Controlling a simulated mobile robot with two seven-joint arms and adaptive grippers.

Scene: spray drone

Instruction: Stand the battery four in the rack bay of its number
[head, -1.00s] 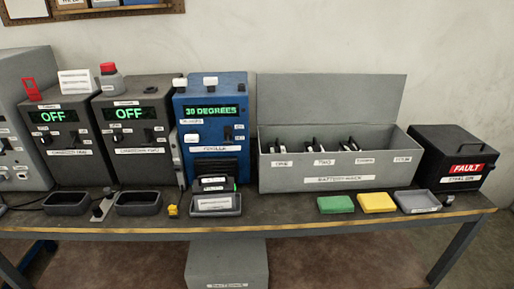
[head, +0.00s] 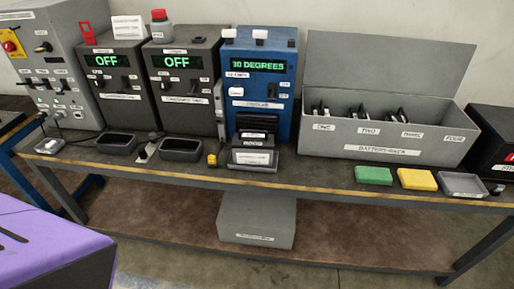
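The grey battery rack (head: 432,153) stands open on the bench, its lid raised against the wall. Its bays are labelled one, two, three and four from left to right. Dark batteries with pale handles show in the first three bays; none shows in bay four (head: 453,138). A dark block (head: 257,133) with a small label sits at the foot of the blue unit reading 30 degrees (head: 262,85), behind a grey tray (head: 252,160). It may be a battery, but its number is too small to read. Neither of my grippers is in view.
Two dark units (head: 118,88) reading OFF stand left of the blue unit. Green (head: 373,175) and yellow (head: 417,180) blocks and a grey tray (head: 463,185) lie before the rack. A purple-topped thing (head: 50,245) fills the lower left. A grey box (head: 257,215) is below.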

